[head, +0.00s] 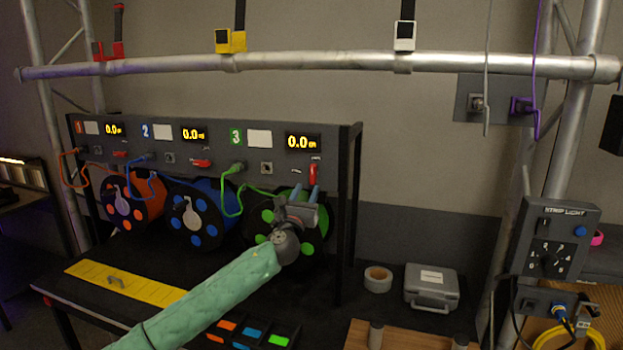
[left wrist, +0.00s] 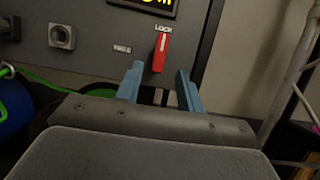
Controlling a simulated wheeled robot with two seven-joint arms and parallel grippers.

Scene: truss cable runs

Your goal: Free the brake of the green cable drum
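The green cable drum (head: 308,247) sits at the right end of the rack under panel 3, largely hidden behind my left gripper (head: 306,194). Its red brake lever (head: 313,174) stands upright on the panel. In the left wrist view the red lever (left wrist: 161,52) points up to the word LOCK. My left gripper (left wrist: 160,88) is open and empty, its two blue fingers apart just below the lever, one to each side of its lower end. I cannot tell if either finger touches it. My right gripper is not in view.
Orange (head: 132,203) and blue (head: 195,217) drums stand to the left; their red levers lie about level. A green cable (head: 229,195) hangs from a socket left of the gripper. The rack's black right post (head: 349,200) is close by. A grey case (head: 431,287) and tape roll (head: 378,279) lie right.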

